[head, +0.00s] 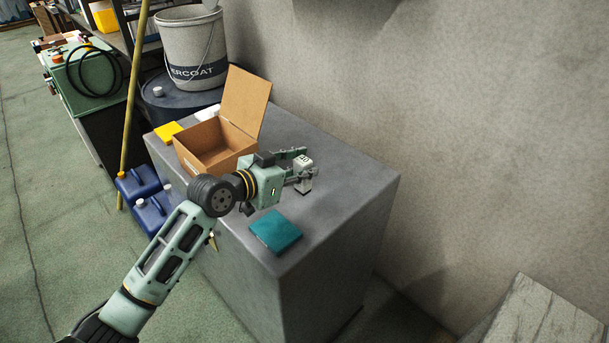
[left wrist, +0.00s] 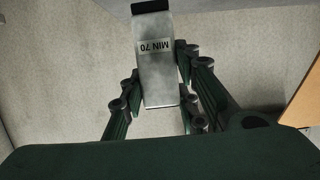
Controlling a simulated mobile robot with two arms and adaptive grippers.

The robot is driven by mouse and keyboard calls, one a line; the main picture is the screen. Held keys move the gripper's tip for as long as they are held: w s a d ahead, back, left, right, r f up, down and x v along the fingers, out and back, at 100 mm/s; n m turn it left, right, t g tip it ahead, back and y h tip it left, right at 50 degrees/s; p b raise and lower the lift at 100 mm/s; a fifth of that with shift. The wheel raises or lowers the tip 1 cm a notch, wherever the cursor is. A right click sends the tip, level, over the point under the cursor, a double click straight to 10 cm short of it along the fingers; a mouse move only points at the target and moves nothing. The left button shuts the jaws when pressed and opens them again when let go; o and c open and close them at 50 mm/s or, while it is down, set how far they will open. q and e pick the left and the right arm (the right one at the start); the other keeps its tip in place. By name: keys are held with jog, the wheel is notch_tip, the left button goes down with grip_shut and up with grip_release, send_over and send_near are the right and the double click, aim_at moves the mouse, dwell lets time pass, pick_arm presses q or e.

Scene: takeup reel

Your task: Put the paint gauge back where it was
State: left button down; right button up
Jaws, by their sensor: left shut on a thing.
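The paint gauge (head: 306,180) is a small pale block with a dark end. In the left wrist view the gauge (left wrist: 155,75) is a grey metal block with a label reading "MIN 70" upside down and a black end at the top. My left gripper (head: 298,167) is shut on it, with fingers on both sides, over the right part of the grey cabinet top (head: 345,190). I cannot tell whether the gauge touches the top. My right gripper is not in view.
An open cardboard box (head: 205,150) stands behind and left of my left gripper. A teal flat item (head: 276,231) lies near the front edge, and a yellow one (head: 168,132) at the far left. A large bucket (head: 190,45) stands beyond. The cabinet top's right side is clear.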

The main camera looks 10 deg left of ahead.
pick_arm(q)
jog(key=w+f, duration=0.2)
jog(key=f, duration=0.1)
jog(key=w+f+p, duration=0.1)
jog(key=f, duration=0.1)
jog(key=shift+w+a+f, duration=0.1)
jog(key=shift+w+f, duration=0.1)
jog(key=shift+w, duration=0.15)
jog(key=shift+f, duration=0.5)
jog(key=c, duration=1.8)
grip_release()
jog(key=o, duration=0.5)
jog(key=shift+c, duration=0.2)
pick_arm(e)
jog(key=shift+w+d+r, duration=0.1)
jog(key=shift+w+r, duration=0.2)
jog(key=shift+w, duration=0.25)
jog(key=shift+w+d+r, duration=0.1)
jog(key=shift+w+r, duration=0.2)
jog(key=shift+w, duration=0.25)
